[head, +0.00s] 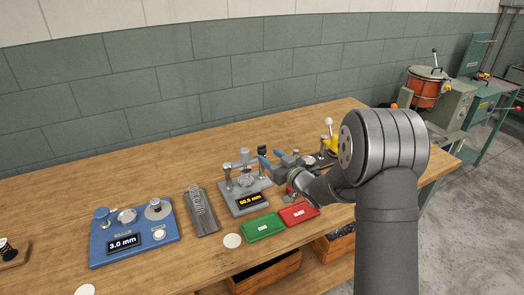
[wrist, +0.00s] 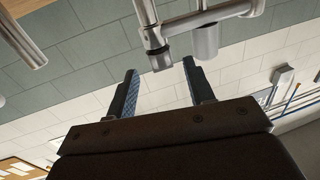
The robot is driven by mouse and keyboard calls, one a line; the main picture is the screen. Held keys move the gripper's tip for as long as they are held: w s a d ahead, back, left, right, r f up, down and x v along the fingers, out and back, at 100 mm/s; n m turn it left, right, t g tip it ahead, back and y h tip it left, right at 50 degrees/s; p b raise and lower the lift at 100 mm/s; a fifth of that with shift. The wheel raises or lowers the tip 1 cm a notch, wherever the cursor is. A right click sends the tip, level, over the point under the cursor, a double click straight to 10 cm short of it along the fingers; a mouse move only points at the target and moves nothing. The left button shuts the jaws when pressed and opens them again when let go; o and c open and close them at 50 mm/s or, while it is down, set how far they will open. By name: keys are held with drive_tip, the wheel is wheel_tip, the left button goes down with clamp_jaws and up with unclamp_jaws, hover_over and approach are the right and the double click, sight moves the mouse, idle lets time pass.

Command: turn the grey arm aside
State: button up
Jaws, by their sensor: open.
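The grey arm (wrist: 225,13) crosses the top of the wrist view, with a pale post and a dark-ended stub (wrist: 159,57) at its left part and a thick cylinder on its right. In the head view it is on the grey gauge (head: 247,203), which reads about 50.5 mm, but its outline is small and partly hidden. My gripper (head: 272,157) is just right of the gauge's upper parts. In the wrist view my gripper (wrist: 160,75) is open, with its blue fingers on either side of the stub's end. I cannot tell whether either touches it.
A blue gauge (head: 135,236) reading 3.0 mm and a grey block with a spring (head: 201,212) stand left on the bench. Green (head: 264,227) and red (head: 299,214) trays lie in front. A yellow-based lever device (head: 330,146) stands behind my arm. The bench's back left is clear.

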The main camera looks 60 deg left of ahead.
sight(265, 152)
drive_tip(key=shift+s+a, duration=0.2)
drive_tip(key=shift+a, duration=0.7)
drive_tip(key=shift+s+a, duration=0.15)
drive_tip(key=shift+a, duration=0.8)
drive_tip(key=shift+s+a, duration=0.2)
drive_tip(key=shift+a, duration=0.7)
clamp_jaws()
